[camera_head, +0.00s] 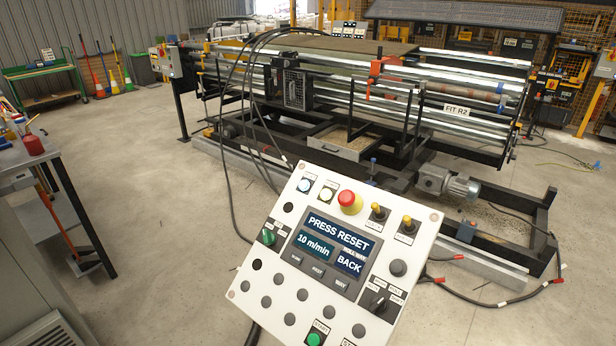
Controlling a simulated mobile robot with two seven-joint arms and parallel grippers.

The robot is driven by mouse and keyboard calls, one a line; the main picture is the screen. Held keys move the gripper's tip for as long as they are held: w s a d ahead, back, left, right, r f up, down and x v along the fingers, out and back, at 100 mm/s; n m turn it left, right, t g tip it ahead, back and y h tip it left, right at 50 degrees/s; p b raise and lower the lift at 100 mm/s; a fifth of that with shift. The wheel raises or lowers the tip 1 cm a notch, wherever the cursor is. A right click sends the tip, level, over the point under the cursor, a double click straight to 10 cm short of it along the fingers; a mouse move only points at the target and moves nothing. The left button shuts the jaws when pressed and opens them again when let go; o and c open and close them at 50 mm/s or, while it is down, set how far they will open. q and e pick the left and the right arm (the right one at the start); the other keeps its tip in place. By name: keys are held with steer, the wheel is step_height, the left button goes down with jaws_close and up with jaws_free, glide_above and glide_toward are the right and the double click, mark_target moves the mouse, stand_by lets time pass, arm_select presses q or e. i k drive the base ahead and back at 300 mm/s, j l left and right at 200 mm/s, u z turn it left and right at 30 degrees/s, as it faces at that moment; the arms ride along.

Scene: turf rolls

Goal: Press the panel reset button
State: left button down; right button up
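A tilted white control panel (243,287) stands in the near middle of the head view. Its screen (331,248) reads "PRESS RESET", "10 m/min" and "BACK". Along its top edge are a pale blue-white button (304,185), a pale yellow-white button (326,193) and a red mushroom button (348,199). Their small labels are too small to read, so I cannot tell which is reset. A green button (314,339) marked "START" is at the bottom edge, where the panel is cut off. Neither of my grippers is in view.
A large roller machine (455,110) with a "FIT R2" label stands behind the panel. Black cables hang from it to the floor beside the panel. A workbench (30,165) is at the left. Concrete floor (140,160) is open between the bench and machine.

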mark_target(303, 185)
steer(key=i+l, duration=0.2)
steer(key=l, duration=0.15)
steer(key=i+l, duration=0.35)
steer(key=l, duration=0.3)
steer(key=u, duration=0.05)
